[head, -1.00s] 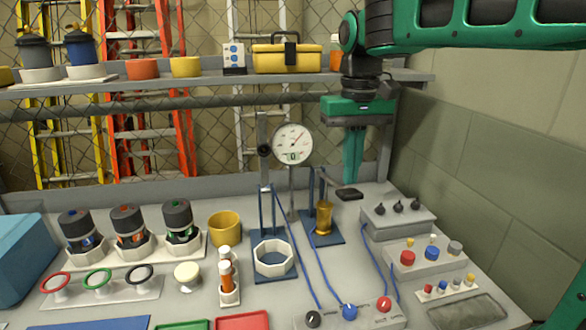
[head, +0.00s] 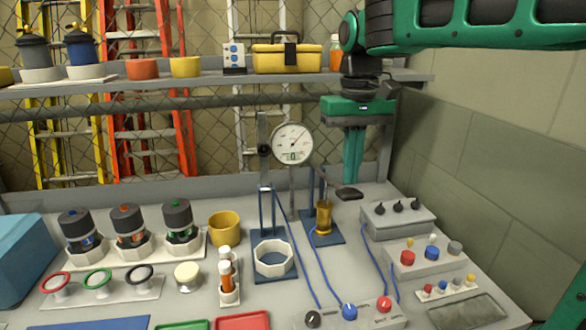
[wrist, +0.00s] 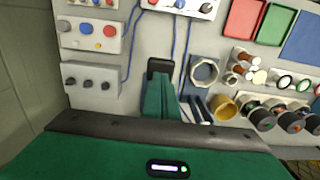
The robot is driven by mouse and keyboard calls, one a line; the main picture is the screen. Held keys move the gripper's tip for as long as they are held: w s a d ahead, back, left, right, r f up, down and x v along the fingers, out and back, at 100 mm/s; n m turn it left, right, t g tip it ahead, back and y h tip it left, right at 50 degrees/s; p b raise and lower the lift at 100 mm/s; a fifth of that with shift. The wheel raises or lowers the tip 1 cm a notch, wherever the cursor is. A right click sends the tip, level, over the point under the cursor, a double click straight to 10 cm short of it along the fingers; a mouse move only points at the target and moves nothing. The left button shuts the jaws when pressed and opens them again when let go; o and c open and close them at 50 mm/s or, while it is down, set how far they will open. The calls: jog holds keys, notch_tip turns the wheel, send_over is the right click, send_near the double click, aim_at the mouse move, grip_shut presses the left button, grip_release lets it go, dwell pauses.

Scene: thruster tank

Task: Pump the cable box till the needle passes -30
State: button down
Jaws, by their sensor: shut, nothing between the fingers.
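A round white gauge (head: 292,143) stands on a post at the back of the bench. Its needle points to the upper right; the scale is too small to read, and the small display below seems to show 0. In front of it, a hand pump (head: 323,216) with an amber cylinder stands on a blue base, with a dark lever pad (head: 349,193) sticking out to the right. My gripper (head: 352,181) is shut and empty, pointing down at the pad. The wrist view shows the dark pad (wrist: 160,66) just beyond the fingertips. I cannot tell whether they touch.
Blue cables run from the pump area to a front panel (head: 333,319) with coloured knobs. A grey box (head: 398,219) with black knobs stands to the right. A white ring holder (head: 273,258) and yellow cup (head: 225,229) stand left. A shelf (head: 220,82) crosses behind.

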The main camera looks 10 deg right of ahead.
jog(key=shift+f, duration=6.15)
notch_tip(320, 180, up, 13)
jog(key=shift+r, duration=0.1)
dwell(2.2)
